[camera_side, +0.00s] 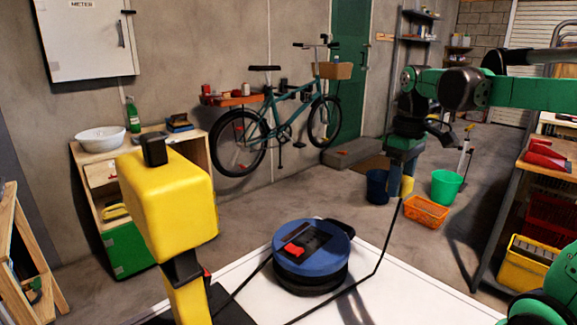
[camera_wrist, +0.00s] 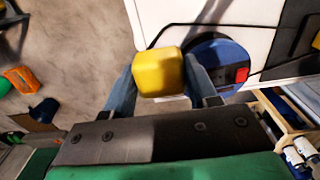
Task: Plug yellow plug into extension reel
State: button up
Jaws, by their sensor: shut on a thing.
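The yellow plug (camera_side: 407,186) hangs under my gripper (camera_side: 405,168) in the side view, with a thin black cable running down from it to the white tabletop. In the wrist view the yellow plug (camera_wrist: 158,72) sits between the two blue-grey fingers of my gripper (camera_wrist: 160,88), which is shut on it. The extension reel (camera_side: 312,270) is a round blue and black drum with a dark top panel and a red part, lying on the tabletop. In the side view the plug is up and right of the reel, apart from it. The wrist view shows the reel (camera_wrist: 208,52) partly behind the plug and right finger. Socket openings cannot be made out.
The white tabletop (camera_side: 405,298) carries the loose cable. A large yellow block (camera_side: 165,200) with black parts stands in the left foreground. Beyond the table are an orange basket (camera_side: 427,213), a green bucket (camera_side: 447,187) and a dark blue bucket (camera_side: 376,188).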

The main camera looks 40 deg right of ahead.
jog(key=shift+r, duration=0.6)
jog(key=w+a+f, duration=0.3)
jog(key=w+a, duration=0.1)
jog(key=w, duration=0.3)
jog(key=n, duration=0.1)
send_over(311, 239)
notch_tip(311, 239, down, 3)
jog(key=shift+r, duration=0.2)
jog(key=shift+f, duration=2.9)
jog(key=shift+f, duration=0.55)
